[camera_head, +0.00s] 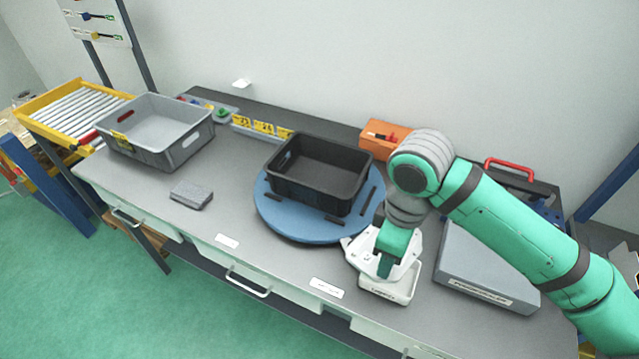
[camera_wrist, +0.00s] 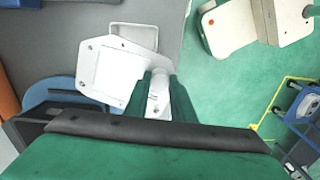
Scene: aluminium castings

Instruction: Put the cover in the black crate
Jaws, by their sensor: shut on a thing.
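The cover (camera_head: 411,262) is a pale, flat casting with small holes. In the wrist view the cover (camera_wrist: 108,68) spreads to the left of my fingers. My gripper (camera_head: 386,264) is shut on it; in the wrist view the green fingers of my gripper (camera_wrist: 159,95) close on a raised part of the cover. The cover is over a small white labelled tray (camera_head: 388,295); I cannot tell whether they touch. The black crate (camera_head: 311,190) stands upright on a round blue turntable (camera_head: 290,228), left of and behind my gripper. Its visible inside looks empty.
A grey bin (camera_head: 165,157) and a grey block (camera_head: 191,194) are on the left of the bench. A grey labelled box (camera_head: 485,265) lies close to my gripper's right. An orange bin (camera_head: 377,148) stands behind the crate. The bench front between block and turntable is clear.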

